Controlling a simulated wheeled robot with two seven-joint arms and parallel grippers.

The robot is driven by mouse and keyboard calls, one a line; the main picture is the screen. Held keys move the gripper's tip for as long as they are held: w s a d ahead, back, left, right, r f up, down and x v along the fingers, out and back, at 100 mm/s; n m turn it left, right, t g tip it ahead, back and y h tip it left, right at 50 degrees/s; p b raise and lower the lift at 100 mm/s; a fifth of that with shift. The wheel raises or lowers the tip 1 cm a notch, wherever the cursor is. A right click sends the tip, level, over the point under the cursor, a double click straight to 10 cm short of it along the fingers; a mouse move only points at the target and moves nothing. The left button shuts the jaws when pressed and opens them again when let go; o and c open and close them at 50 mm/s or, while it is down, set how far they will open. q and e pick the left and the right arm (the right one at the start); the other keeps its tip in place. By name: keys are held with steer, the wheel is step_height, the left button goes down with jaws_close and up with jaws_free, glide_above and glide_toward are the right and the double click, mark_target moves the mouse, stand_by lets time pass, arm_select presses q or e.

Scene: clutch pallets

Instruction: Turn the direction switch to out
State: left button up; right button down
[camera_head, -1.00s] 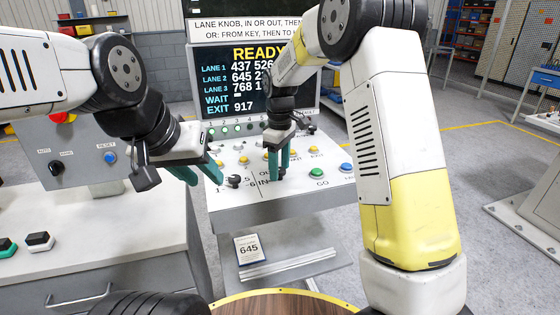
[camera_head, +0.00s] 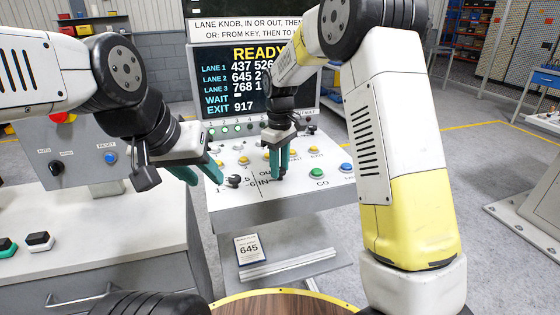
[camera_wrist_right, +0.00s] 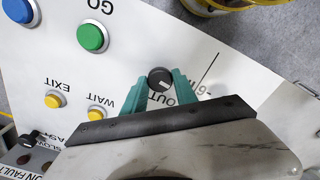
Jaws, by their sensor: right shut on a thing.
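The direction switch is a small black round knob (camera_wrist_right: 160,79) with a white pointer line, on the sloping white panel (camera_head: 310,190). In the right wrist view, the line slants toward the lower right, near the partly covered OUT lettering (camera_wrist_right: 163,99). My right gripper (camera_head: 280,174) is shut on this knob, with one teal finger on either side. In the head view the fingers mostly hide the knob. My left gripper (camera_head: 202,173) is open and empty, over the left part of the panel, beside another black knob (camera_head: 233,180).
A green GO button (camera_head: 317,173), a blue button (camera_head: 346,168) and several yellow buttons sit on the panel. A screen (camera_head: 254,82) reading READY stands behind it. A card (camera_head: 248,249) marked 645 is below the panel. A white counter (camera_head: 100,235) is at the left.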

steer(key=m, duration=0.5)
steer(key=shift+m, duration=0.3)
steer(key=m, duration=0.4)
steer(key=shift+m, duration=0.3)
steer(key=c, duration=1)
jaws_free()
steer(key=shift+o, duration=0.2)
step_height(320, 180, up, 8)
steer(key=shift+f, duration=0.2)
steer(key=shift+r, duration=0.15)
